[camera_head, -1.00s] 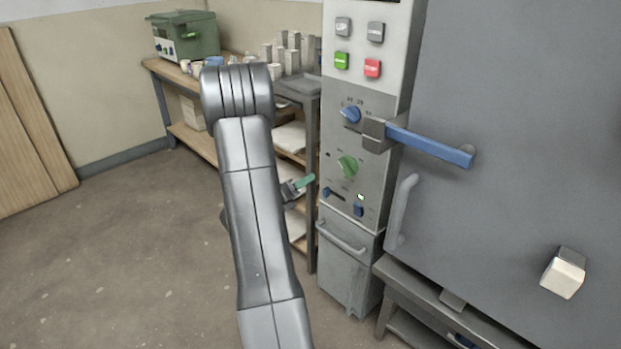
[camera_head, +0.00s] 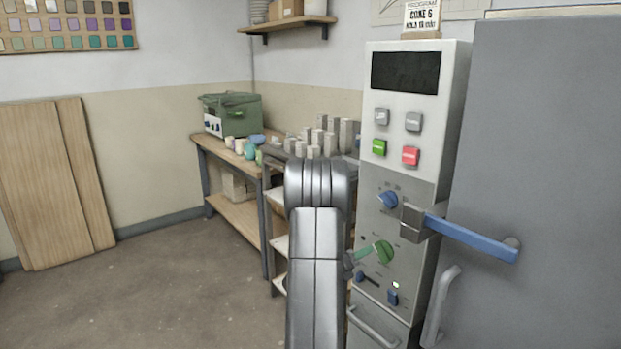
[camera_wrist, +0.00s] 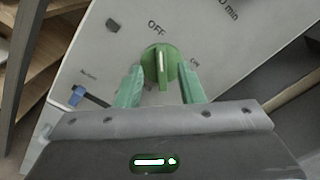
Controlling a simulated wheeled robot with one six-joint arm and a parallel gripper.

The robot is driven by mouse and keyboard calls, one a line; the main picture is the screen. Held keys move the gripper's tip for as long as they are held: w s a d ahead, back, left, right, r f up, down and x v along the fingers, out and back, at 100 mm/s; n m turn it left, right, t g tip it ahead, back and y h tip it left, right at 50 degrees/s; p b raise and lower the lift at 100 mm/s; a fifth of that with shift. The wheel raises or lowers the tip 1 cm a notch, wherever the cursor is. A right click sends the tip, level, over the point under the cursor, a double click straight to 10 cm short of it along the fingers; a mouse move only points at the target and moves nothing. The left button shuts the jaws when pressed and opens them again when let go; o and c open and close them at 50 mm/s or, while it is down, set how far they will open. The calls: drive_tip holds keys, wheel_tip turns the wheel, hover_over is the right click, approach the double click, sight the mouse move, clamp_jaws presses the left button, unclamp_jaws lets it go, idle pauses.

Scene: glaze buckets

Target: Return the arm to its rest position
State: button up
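My arm (camera_head: 316,240) stands in front of the kiln control panel in the head view, bent at the top. My gripper shows in the wrist view (camera_wrist: 160,90), with two green fingers apart. The green knob (camera_wrist: 160,66) lies between and just beyond the fingertips, with space on both sides of it. Its white mark points near the OFF label. The green knob (camera_head: 383,251) also shows in the head view, with one green finger beside its left edge. My gripper's body is mostly hidden behind my arm there.
The control panel (camera_head: 402,206) has a blue knob (camera_head: 387,200), buttons and small blue switches. A blue door handle (camera_head: 473,240) juts out at the right. A workbench (camera_head: 232,203) with a green box (camera_head: 236,115) stands behind. Open floor lies left.

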sight(374, 247)
drive_tip(key=x, duration=0.4)
drive_tip(key=shift+w+d, duration=0.25)
drive_tip(key=shift+d, duration=0.05)
drive_tip(key=shift+s+a, duration=0.1)
drive_tip(key=shift+a, duration=0.05)
drive_tip(key=v, duration=1.4)
drive_tip(key=x, duration=1.4)
drive_tip(key=shift+d, duration=0.2)
drive_tip(key=shift+s+d+r+m+b, duration=0.15)
drive_tip(key=shift+m+b, duration=0.5)
drive_tip(key=shift+m, duration=0.55)
drive_tip(key=shift+s+d+r+m+b, duration=0.15)
drive_tip(key=shift+m+b, duration=0.5)
drive_tip(key=shift+m, duration=0.55)
drive_tip(key=shift+a, duration=0.15)
